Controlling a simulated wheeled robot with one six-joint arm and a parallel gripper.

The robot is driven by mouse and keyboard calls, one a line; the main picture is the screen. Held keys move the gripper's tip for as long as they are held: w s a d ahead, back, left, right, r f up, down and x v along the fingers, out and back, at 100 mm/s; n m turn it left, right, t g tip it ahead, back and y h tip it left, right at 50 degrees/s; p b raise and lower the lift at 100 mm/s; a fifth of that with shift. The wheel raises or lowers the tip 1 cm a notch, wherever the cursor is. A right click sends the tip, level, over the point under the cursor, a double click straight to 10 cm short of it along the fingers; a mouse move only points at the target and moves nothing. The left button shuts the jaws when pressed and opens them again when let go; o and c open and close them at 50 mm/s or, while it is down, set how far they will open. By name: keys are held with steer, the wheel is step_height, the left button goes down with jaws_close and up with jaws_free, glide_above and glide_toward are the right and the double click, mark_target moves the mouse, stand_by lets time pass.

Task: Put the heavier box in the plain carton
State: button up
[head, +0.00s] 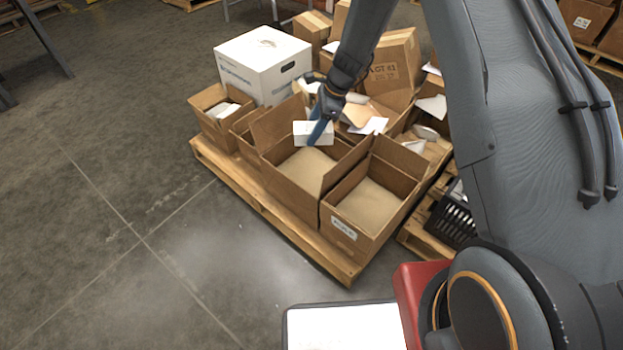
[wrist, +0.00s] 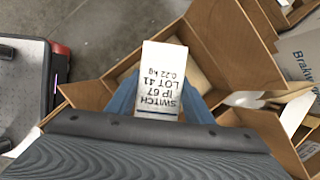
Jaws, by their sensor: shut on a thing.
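My gripper (head: 321,127) is shut on a white box (head: 306,134), above an open brown carton with no label visible on it (head: 290,185). In the wrist view the box (wrist: 160,80) sits between the blue fingers; its upside-down print reads SWITCH, IP 67, LOT 41, 0.22 kg. The unmarked carton's flaps are up and its bottom looks empty and tan. Beside it on the right is an open carton with a white label (head: 344,229), also empty-looking. No second box to compare weights with is clearly readable.
The cartons stand on a wooden pallet (head: 270,213). A small carton (head: 213,131) at left holds something white. Papers lie around there. The floor at left is clear.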

steer(key=b, duration=1.2)
glide_above(308, 177)
steer(key=d, duration=0.2)
step_height(308, 177, down, 14)
steer(key=f+b, duration=0.1)
steer(key=f, duration=0.2)
steer(key=f+b, duration=0.1)
steer(key=f, duration=0.2)
steer(key=f+b, duration=0.1)
steer(key=f, duration=0.2)
steer(key=shift+w+a+f+b, duration=0.1)
steer(key=shift+a+f+b, duration=0.15)
steer(key=shift+b, duration=0.15)
steer(key=shift+f, duration=0.1)
steer(key=o, duration=1.2)
